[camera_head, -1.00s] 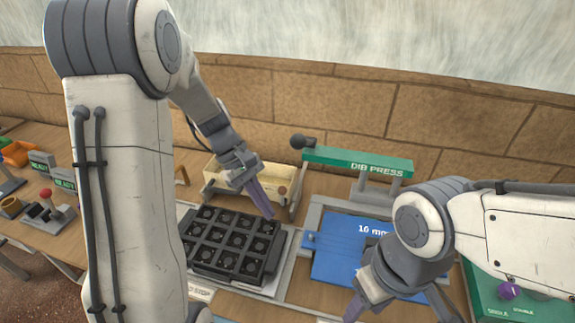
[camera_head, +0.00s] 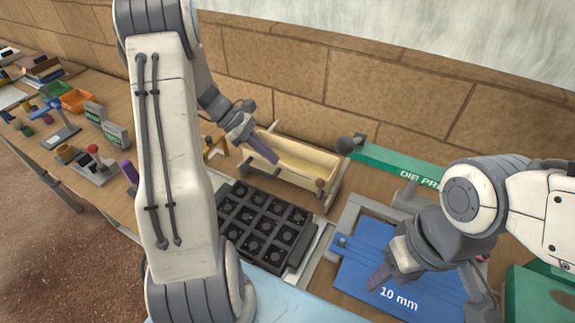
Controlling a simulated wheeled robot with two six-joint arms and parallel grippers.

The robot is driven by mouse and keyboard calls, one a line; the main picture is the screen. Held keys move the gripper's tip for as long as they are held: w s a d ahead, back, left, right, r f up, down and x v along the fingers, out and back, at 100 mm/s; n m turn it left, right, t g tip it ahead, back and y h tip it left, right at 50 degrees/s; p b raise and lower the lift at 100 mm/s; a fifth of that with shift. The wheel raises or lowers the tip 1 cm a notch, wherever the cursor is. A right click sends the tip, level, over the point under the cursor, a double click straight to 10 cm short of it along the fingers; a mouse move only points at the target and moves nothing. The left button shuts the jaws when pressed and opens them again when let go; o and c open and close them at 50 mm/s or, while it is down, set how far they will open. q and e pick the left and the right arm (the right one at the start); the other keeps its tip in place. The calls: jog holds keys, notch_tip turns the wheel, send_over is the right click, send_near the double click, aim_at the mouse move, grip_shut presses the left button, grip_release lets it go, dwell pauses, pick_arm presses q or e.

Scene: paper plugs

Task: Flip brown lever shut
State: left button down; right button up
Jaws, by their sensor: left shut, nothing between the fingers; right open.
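A small brown knob (camera_head: 320,183) shows at the front right corner of a pale wooden trough (camera_head: 305,160); it looks like the end of the brown lever, but its arm is hard to make out. My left gripper (camera_head: 268,153) is shut and empty, with its purple fingers over the left part of the trough, left of and apart from the knob. I cannot tell its height above the trough. My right gripper (camera_head: 379,277) is open and empty over the blue plate (camera_head: 355,275) marked 10 mm.
A black cell tray (camera_head: 262,228) lies in front of the trough. A red-knobbed lever (camera_head: 93,149) and a purple handle (camera_head: 130,171) are at the left.

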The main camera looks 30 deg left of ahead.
aim_at(319, 189)
pick_arm(q)
jog(key=shift+d+r+p+x, duration=0.35)
jog(key=shift+p+x, duration=0.2)
jog(key=shift+x, duration=1.45)
jog(key=shift+d+r+p+x, duration=0.35)
jog(key=shift+p+x, duration=0.2)
jog(key=shift+x, duration=1.45)
jog(key=shift+d+r+p+x, duration=0.3)
jog(key=shift+p+x, duration=0.25)
jog(key=shift+x, duration=1.5)
jog(key=shift+w, duration=0.1)
